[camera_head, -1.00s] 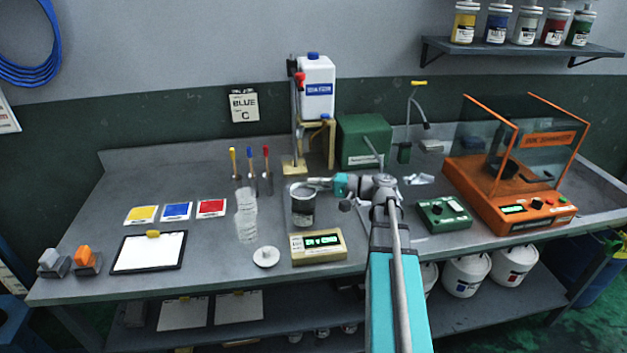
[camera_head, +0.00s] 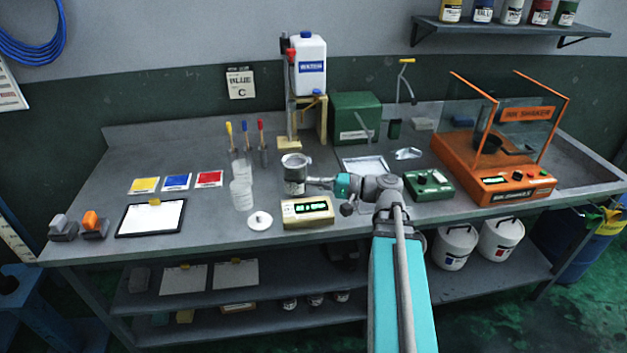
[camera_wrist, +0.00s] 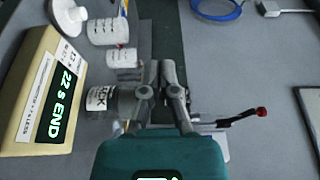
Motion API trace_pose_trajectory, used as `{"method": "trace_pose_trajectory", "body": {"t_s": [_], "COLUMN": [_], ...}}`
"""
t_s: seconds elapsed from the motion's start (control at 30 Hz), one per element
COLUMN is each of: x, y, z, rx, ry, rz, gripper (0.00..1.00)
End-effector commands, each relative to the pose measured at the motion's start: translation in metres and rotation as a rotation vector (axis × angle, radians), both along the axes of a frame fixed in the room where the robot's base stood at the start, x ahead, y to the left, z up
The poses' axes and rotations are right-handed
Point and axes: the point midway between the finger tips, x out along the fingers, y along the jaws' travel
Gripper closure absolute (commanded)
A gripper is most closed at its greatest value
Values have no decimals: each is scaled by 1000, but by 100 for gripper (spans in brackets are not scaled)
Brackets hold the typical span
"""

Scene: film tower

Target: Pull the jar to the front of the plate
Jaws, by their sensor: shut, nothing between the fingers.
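The jar (camera_head: 294,178) is a grey metal can with a dark rim and a label, standing upright behind the cream display unit (camera_head: 307,211). In the wrist view the jar's label (camera_wrist: 101,98) shows beside the display unit (camera_wrist: 50,95), which reads "22 s END". I cannot make out the plate under the jar. My gripper (camera_head: 312,182) is at the jar's right side in the head view. In the wrist view my gripper (camera_wrist: 161,66) has its fingers together and empty, with the jar close beside the left finger. I cannot tell if they touch.
Clear stacked cups (camera_head: 242,190) and a white knobbed lid (camera_head: 260,221) stand left of the display unit. A bottle stand (camera_head: 290,143) is behind the jar. A green device (camera_head: 428,186) and an orange shaker (camera_head: 490,175) are to the right.

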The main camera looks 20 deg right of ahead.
Motion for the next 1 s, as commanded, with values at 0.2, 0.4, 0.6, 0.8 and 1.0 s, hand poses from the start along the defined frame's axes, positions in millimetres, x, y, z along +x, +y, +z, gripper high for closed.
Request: {"method": "trace_pose_trajectory", "body": {"t_s": [0.2, 0.4, 0.6, 0.8, 1.0], "x": [0, 0, 1, 0, -7], "y": [4, 6, 15, 42, 79], "z": [0, 0, -4, -21, -50], "rx": [0, -1, -36, -160, -379], "ry": [0, 1, 22, 89, 193], "rz": [5, 8, 26, 80, 169], "gripper": [100, 100, 100, 100, 100]}}
